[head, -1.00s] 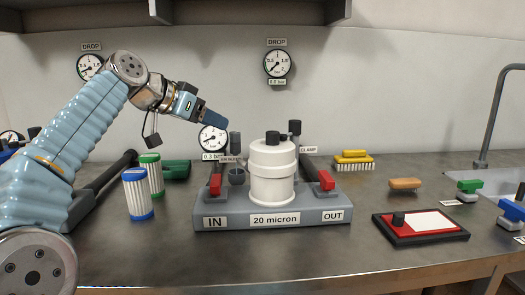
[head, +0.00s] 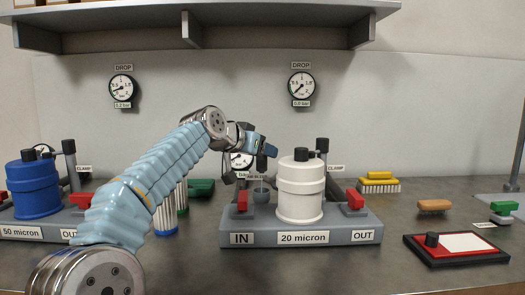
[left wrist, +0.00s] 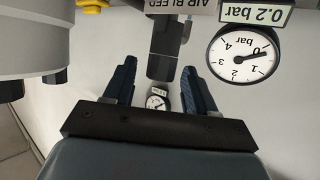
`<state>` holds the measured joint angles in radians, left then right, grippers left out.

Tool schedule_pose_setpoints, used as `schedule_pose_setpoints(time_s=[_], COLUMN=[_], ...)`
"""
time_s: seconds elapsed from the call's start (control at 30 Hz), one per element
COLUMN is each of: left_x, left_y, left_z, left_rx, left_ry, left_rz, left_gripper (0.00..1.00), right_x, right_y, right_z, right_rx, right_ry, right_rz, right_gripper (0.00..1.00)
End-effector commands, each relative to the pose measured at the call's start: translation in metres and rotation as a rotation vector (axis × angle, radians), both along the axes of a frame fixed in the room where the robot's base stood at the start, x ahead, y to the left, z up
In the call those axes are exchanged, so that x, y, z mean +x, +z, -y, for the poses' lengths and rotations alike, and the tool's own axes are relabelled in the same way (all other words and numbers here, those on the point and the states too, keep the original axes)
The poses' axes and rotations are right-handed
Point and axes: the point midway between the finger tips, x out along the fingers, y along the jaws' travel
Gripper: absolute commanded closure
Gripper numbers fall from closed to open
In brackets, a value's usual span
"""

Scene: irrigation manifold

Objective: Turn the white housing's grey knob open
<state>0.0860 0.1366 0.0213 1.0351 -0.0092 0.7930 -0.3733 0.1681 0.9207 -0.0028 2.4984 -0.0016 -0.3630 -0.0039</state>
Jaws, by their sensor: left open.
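The white housing (head: 300,192) stands upright on the grey "20 micron" base. Its dark grey knob (head: 262,163) is at the housing's upper left, above the "AIR BLEED" label. My left gripper (head: 267,148) is open and empty just above the knob in the head view, partly overlapping it. In the left wrist view the grey knob (left wrist: 165,45) reaches down between the two open fingers, with a gap on each side. I cannot tell how deep it sits between them. The pale rounded body at the left there looks like the housing (left wrist: 40,35). My right gripper is out of view.
Red-handled valves (head: 353,200) flank the housing. A gauge (left wrist: 243,58) is close to the right finger in the wrist view. A blue housing (head: 35,188) stands at the left, cartridges behind my arm. A red-black tray (head: 458,262) lies front right.

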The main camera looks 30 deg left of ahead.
Motion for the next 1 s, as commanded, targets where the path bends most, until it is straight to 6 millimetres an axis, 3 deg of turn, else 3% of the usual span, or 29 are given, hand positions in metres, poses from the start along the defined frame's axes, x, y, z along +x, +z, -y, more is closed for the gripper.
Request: schedule_pose_setpoints(time_s=[0.4,0.73,1.0], left_x=[0.0105,0.0103,0.0102], left_y=[-0.0044,-0.0044,-0.0038], left_z=[0.0007,0.0008,-0.0002], left_rx=[0.0,0.0,0.0], left_ry=[0.0,0.0,-0.026], left_rz=[0.001,0.0,-0.001], left_gripper=[0.44,0.93,0.95], right_x=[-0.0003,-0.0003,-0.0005], right_y=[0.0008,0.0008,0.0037], right_z=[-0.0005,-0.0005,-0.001], right_rx=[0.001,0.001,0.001], right_ry=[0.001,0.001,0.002], right_rz=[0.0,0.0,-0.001], right_gripper=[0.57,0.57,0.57])
